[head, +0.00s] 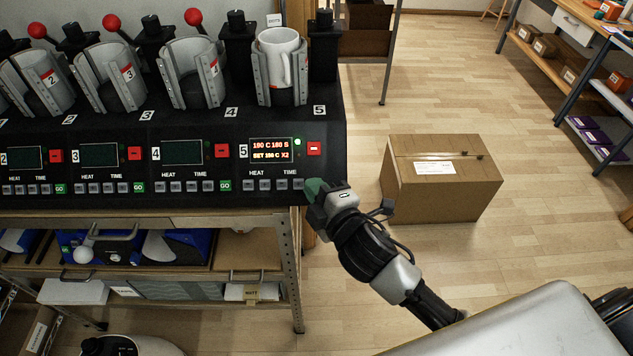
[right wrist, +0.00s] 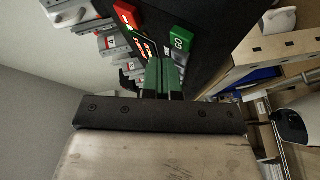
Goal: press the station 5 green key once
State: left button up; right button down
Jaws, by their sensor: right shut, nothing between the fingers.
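The station 5 panel is at the right end of the black press (head: 332,112). Its display (head: 271,150) is lit with "180 C 180 S" and "SET 180 C X2", beside a small lit green lamp (head: 297,142). In the head view my right gripper (head: 313,187) is at the panel's lower right and hides the green key. The right wrist view shows a green GO key (right wrist: 181,41) just beyond my shut, empty green fingertips (right wrist: 163,66). I cannot tell whether they touch it. My left gripper is not in view.
A red key (head: 314,148) sits above my right gripper. A white mug (head: 280,58) stands clamped at station 5. Grey keys (head: 264,184) lie to the left. A cardboard box (head: 440,185) stands on the floor at right, with open floor around it.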

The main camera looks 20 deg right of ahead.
dwell(0.4)
jog(key=shift+w+d+f, duration=0.1)
jog(key=shift+w+f, duration=0.15)
jog(key=shift+w, duration=0.05)
jog(key=shift+w+d+f, duration=0.1)
jog(key=shift+w+f, duration=0.2)
jog(key=shift+f, duration=0.05)
dwell(0.8)
jog(key=shift+r, duration=0.1)
jog(key=shift+s+a+r+p, duration=0.2)
jog(key=shift+s+r+p, duration=0.3)
jog(key=shift+s+r, duration=0.1)
jog(key=s+r+p, duration=0.1)
jog(key=s+a+r+p, duration=0.1)
jog(key=s+r+p, duration=0.1)
jog(key=shift+s+r, duration=0.15)
jog(key=shift+s, duration=0.1)
dwell(0.5)
